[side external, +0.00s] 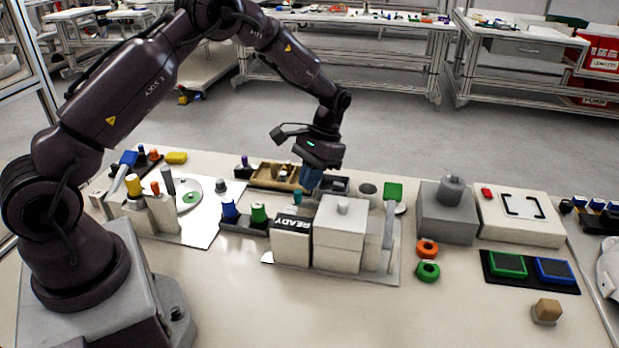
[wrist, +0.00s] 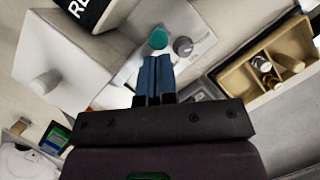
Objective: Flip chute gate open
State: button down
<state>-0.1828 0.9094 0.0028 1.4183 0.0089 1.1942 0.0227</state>
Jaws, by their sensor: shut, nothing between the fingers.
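My gripper (side external: 310,187) points down behind the white boxes, its blue fingers shut with nothing between them. In the wrist view, the fingertips (wrist: 157,57) lie just short of a round teal knob (wrist: 158,38); whether they touch it I cannot tell. The teal knob (side external: 297,194) shows partly behind the box marked READY (side external: 290,240). No part is labelled as the chute gate, so I cannot tell for sure which piece it is. A white box (side external: 338,240) with a small knob on top stands beside the READY box.
A tan tray (side external: 275,175) with small parts lies behind. Blue and green pegs (side external: 258,212) stand left of the READY box. A green square (side external: 393,191) stands behind a grey upright (side external: 388,225) at right. The front of the table is mostly clear.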

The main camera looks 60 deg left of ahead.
dwell(0.3)
jog(key=shift+s+a, duration=0.35)
jog(key=shift+s, duration=0.5)
